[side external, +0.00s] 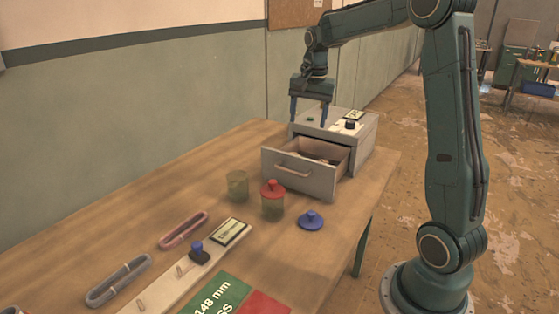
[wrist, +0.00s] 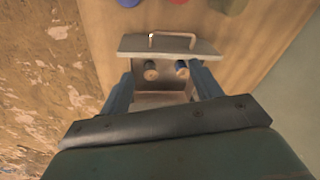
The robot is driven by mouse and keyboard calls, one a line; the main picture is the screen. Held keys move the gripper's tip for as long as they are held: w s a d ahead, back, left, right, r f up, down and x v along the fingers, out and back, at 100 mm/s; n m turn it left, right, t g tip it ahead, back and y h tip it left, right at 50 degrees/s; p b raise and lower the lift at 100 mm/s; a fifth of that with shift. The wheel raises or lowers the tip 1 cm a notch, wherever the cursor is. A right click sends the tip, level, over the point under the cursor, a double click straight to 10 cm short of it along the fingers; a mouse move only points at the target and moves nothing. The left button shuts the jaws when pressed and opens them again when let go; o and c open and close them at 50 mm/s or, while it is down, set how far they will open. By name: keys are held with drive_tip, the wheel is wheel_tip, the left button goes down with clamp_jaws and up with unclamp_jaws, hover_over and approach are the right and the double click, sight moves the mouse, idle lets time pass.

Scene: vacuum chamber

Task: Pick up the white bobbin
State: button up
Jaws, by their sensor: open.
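My gripper (side external: 309,122) is open and empty, pointing down above the grey cabinet, behind its pulled-out drawer (side external: 297,174). In the wrist view, the fingers of my gripper (wrist: 160,80) frame the drawer from both sides. Two small round pieces, a left one (wrist: 151,73) and a right one (wrist: 182,70), lie in the drawer just behind its front panel (wrist: 190,48). They look dark with tan ends; I cannot tell whether either is a bobbin. No clearly white bobbin shows. In the side view the drawer's contents are dark and mostly hidden by its front.
The cabinet (side external: 365,139) carries a small gauge and a dark knob on top. In front stand a red-lidded jar (side external: 272,204), an open jar (side external: 237,186) and a blue lid (side external: 311,221). A white panel (side external: 168,288) and two looped pieces lie at front left.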

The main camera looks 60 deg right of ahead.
drive_tip(key=d+f+m+g, duration=0.1)
drive_tip(key=d+f+m, duration=0.2)
drive_tip(key=d+f, duration=0.3)
drive_tip(key=d+f+m, duration=0.3)
drive_tip(key=d+f, duration=0.1)
drive_tip(key=d, duration=0.5)
drive_tip(key=shift+y, duration=0.4)
drive_tip(key=shift+w+a+f, duration=0.15)
drive_tip(key=shift+f, duration=2.05)
drive_tip(key=shift+w+a+f, duration=0.15)
drive_tip(key=shift+f, duration=2)
drive_tip(key=shift+f, duration=0.1)
drive_tip(key=shift+w+f, duration=0.15)
drive_tip(key=shift+f, duration=2.35)
drive_tip(key=c, duration=1)
